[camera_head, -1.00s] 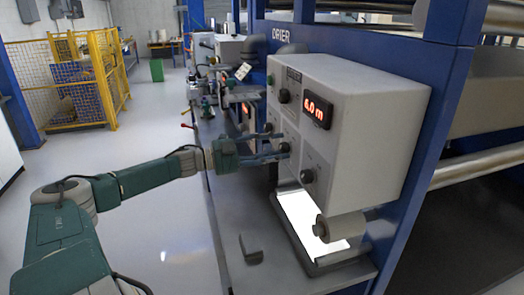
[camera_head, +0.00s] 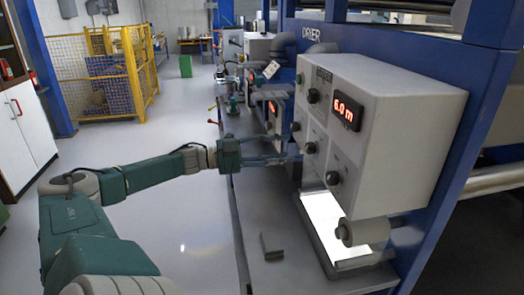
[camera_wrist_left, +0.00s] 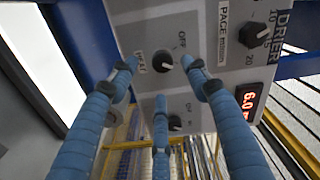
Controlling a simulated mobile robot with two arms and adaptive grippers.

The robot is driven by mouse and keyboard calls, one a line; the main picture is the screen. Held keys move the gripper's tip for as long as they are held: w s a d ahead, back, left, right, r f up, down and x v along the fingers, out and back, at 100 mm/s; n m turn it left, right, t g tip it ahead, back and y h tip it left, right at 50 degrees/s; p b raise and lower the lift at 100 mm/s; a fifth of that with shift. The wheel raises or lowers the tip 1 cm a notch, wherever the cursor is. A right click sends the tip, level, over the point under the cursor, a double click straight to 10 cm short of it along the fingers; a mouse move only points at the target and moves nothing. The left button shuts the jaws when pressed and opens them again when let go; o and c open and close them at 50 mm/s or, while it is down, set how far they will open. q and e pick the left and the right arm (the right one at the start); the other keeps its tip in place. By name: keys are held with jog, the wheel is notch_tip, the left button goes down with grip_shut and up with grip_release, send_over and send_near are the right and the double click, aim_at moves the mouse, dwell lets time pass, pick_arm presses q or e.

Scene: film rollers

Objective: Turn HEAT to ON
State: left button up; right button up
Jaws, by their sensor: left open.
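The white control box (camera_head: 400,130) of the drier carries several black knobs and a red display reading 6.0 m. The HEAT knob (camera_wrist_left: 163,61) shows in the left wrist view, with its label on the left and OFF at its upper right. In the head view it appears to be the middle knob (camera_head: 311,147) on the panel. My left gripper (camera_head: 298,151) is open and empty, its three blue fingers pointing at the panel. In the left wrist view the fingertips (camera_wrist_left: 160,75) are spread about the HEAT knob; contact cannot be told. My right gripper is not in view.
Other knobs sit close by: PACE (camera_wrist_left: 253,35) and another OFF-marked knob (camera_wrist_left: 175,123). Open floor (camera_head: 190,215) is at left, before a yellow cage (camera_head: 100,85).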

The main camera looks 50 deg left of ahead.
pick_arm(q)
jog(key=v, duration=0.5)
jog(key=shift+s+a, duration=0.2)
jog(key=shift+s, duration=0.1)
